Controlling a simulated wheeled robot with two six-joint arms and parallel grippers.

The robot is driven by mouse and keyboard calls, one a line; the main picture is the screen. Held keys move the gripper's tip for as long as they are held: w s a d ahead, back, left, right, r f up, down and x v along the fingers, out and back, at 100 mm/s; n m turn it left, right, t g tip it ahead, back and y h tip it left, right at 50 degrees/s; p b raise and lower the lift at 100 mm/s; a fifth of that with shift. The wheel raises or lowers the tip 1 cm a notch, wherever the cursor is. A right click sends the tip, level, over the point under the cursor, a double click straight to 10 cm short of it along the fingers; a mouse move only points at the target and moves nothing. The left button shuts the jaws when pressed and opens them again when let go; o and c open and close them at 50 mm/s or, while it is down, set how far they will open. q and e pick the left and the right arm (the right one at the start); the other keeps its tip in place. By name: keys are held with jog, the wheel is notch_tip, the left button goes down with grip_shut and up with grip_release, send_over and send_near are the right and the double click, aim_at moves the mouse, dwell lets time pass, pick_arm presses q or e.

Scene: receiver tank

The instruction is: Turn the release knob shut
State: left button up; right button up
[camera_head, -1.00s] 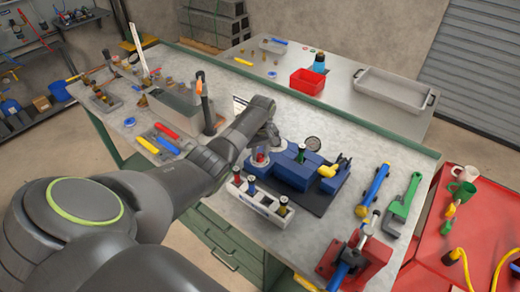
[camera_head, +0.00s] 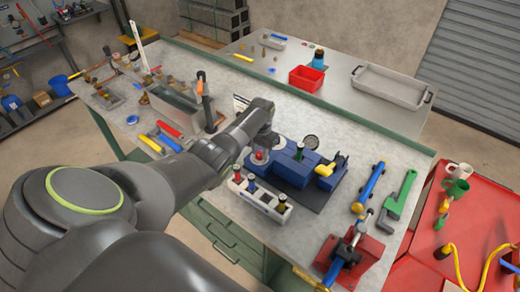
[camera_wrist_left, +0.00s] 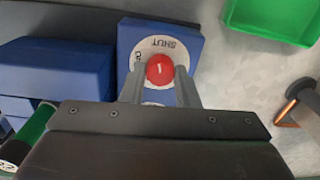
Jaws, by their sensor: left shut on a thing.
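The release knob is a round red knob with a white mark. In the left wrist view the knob (camera_wrist_left: 160,68) sits on a white dial (camera_wrist_left: 180,50) with the word SHUT at its upper edge; a second label at the left is partly covered. The dial is on a blue block (camera_wrist_left: 130,32). My left gripper (camera_wrist_left: 160,82) is shut on the knob, one finger on each side. In the head view the knob (camera_head: 259,155) shows at the left end of the blue unit (camera_head: 291,167), just below my left gripper (camera_head: 264,141). My right gripper is not in view.
A white rack (camera_head: 262,198) with several bottles stands in front of the unit. A blue-and-yellow tool (camera_head: 370,187), a green wrench (camera_head: 401,194) and a red vise (camera_head: 350,258) lie to the right. A green bin (camera_wrist_left: 272,18) is close by in the wrist view.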

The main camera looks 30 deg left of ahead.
aim_at(261, 155)
pick_arm(q)
jog(key=shift+w+r+m, duration=0.1)
jog(key=shift+r+m, duration=0.05)
jog(key=shift+m, duration=1.35)
jog(key=o, duration=1)
jog(key=shift+r+p, duration=0.25)
jog(key=shift+p, duration=0.05)
jog(key=r, duration=0.5)
jog(key=r+b, duration=0.1)
jog(key=r, duration=0.5)
jog(key=r+b, duration=0.1)
jog(key=r, duration=0.4)
jog(key=shift+s+d+r, duration=0.2)
jog(key=shift+d+r, duration=0.1)
jog(key=shift+r, duration=0.1)
jog(key=shift+f, duration=0.1)
